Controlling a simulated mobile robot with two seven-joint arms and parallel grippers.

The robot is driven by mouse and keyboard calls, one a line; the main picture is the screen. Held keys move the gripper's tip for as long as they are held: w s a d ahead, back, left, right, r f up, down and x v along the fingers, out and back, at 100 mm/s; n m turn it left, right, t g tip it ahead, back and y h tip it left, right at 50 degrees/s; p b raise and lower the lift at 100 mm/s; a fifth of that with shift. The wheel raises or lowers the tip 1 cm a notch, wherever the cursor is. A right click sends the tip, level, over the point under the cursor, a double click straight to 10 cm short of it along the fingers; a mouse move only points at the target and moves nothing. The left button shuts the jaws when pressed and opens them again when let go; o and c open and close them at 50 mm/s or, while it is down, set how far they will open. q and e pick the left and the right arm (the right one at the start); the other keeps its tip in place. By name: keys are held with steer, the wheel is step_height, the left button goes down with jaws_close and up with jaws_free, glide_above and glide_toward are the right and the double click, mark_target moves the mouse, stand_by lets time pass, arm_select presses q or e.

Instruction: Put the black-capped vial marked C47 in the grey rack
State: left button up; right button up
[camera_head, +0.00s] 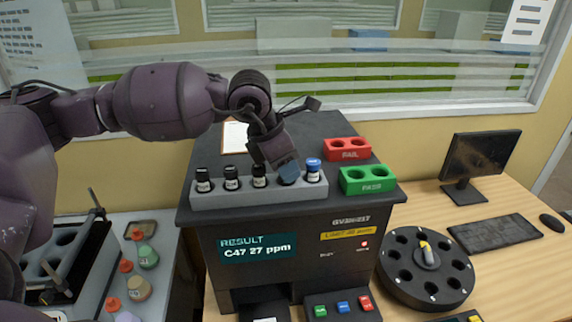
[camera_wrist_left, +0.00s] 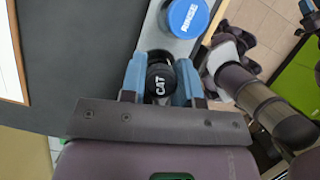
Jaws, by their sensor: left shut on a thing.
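The grey rack (camera_head: 262,193) stands on top of the dark analyser. Several vials stand in it: black-capped ones on the left and a blue-capped one (camera_head: 313,168) at the right end. My left gripper (camera_head: 288,174) points down at the rack, just left of the blue-capped vial. In the left wrist view its blue fingers (camera_wrist_left: 161,82) are shut on a black-capped vial (camera_wrist_left: 160,84) whose cap seems to read C47. The fingers hide that vial in the head view, so I cannot tell how deep it sits in the rack.
The blue cap reads RINSE (camera_wrist_left: 188,17) in the left wrist view. Red FAIL (camera_head: 347,152) and green PASS (camera_head: 367,180) blocks sit right of the rack. The analyser screen (camera_head: 257,247) reads C47 27 ppm. A round carousel (camera_head: 405,279) stands on the desk at right.

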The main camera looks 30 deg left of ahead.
arm_select(q)
steer(key=shift+f, duration=0.2)
steer(key=o, duration=0.9)
steer(key=shift+r, duration=0.1)
steer(key=shift+r, duration=0.2)
steer(key=shift+a+r, duration=0.15)
steer(key=shift+r, duration=0.15)
steer(key=b+v, duration=0.1)
steer(key=v, duration=1)
steer(key=shift+s+r, duration=0.1)
